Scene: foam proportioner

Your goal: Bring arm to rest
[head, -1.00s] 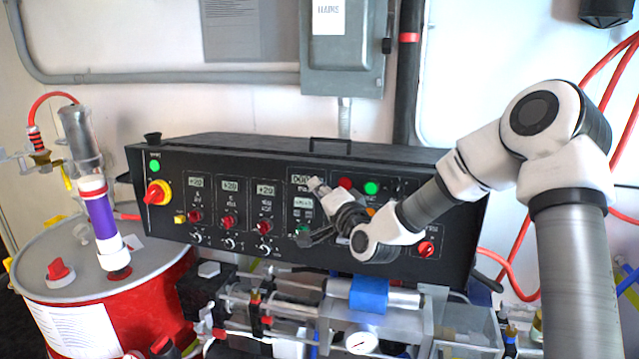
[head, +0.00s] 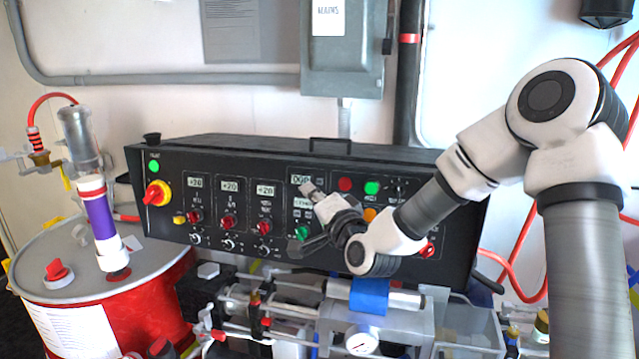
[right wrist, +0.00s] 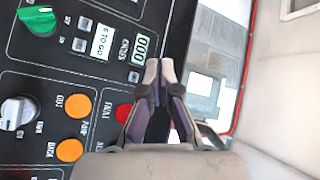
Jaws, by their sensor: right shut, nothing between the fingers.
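My right gripper (head: 312,192) is in front of the black control panel (head: 215,172), beside the small display in its middle. In the right wrist view its two fingers (right wrist: 159,70) are together, with nothing between them. The display (right wrist: 143,47) shows just beyond the fingertips there. My right arm comes in from the right and covers part of the panel's right side. Whether the fingertips touch the panel, I cannot tell. My left gripper is not clearly in view.
A red drum (head: 130,310) with a purple-banded tube (head: 101,222) stands at the left. Below the panel is a metal pump assembly with a blue band (head: 369,296) and a gauge (head: 361,342). Red hoses (head: 522,255) hang at the right. A grey box (head: 342,50) is on the wall above.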

